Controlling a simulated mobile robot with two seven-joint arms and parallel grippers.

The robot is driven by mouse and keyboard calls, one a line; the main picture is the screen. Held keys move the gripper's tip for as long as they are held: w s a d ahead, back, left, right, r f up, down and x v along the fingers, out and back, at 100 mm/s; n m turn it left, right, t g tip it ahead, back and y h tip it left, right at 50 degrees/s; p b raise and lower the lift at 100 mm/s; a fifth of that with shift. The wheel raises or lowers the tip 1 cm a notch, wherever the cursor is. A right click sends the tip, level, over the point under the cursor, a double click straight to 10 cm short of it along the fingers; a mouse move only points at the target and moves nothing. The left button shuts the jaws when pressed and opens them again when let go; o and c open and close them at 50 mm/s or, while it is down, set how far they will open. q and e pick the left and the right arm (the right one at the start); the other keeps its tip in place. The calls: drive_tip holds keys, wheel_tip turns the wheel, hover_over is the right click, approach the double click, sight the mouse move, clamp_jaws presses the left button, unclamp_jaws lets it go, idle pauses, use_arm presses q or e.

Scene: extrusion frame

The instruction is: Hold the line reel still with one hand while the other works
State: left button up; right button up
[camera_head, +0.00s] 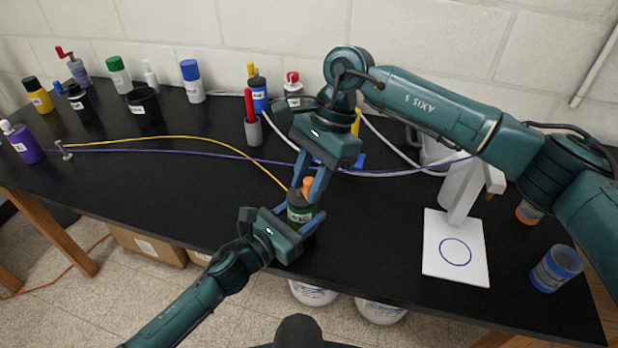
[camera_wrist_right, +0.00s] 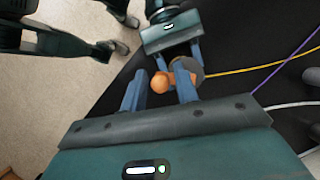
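The line reel (camera_head: 299,207), a small dark green labelled body with an orange knob (camera_head: 308,185) on top, stands near the table's front edge. Yellow line runs from it. My left gripper (camera_head: 300,217) comes from the front with one finger on each side of the reel and appears closed on it. My right gripper (camera_head: 307,181) points down from above, its blue fingers either side of the orange knob. In the right wrist view the knob (camera_wrist_right: 160,83) lies between the spread fingers with gaps visible. The reel (camera_wrist_right: 187,70) is partly hidden there by a finger.
The yellow line (camera_head: 200,138) and a purple line (camera_head: 180,152) run to a small post (camera_head: 63,150) at left. Several bottles and markers stand along the back. A white stand (camera_head: 461,190), a white card with a blue circle (camera_head: 456,246) and a blue cup (camera_head: 556,268) are at right.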

drive_tip(key=shift+o, duration=0.9)
drive_tip(key=v, duration=1.2)
drive_tip(key=s+a+m+t+h, duration=0.3)
drive_tip(key=m+h, duration=0.1)
drive_tip(key=m, duration=1.4)
drive_tip(key=f, duration=1.1)
drive_tip(key=shift+w+a, duration=0.1)
drive_tip(key=shift+a, duration=0.15)
drive_tip(key=shift+c, duration=0.6)
clamp_jaws()
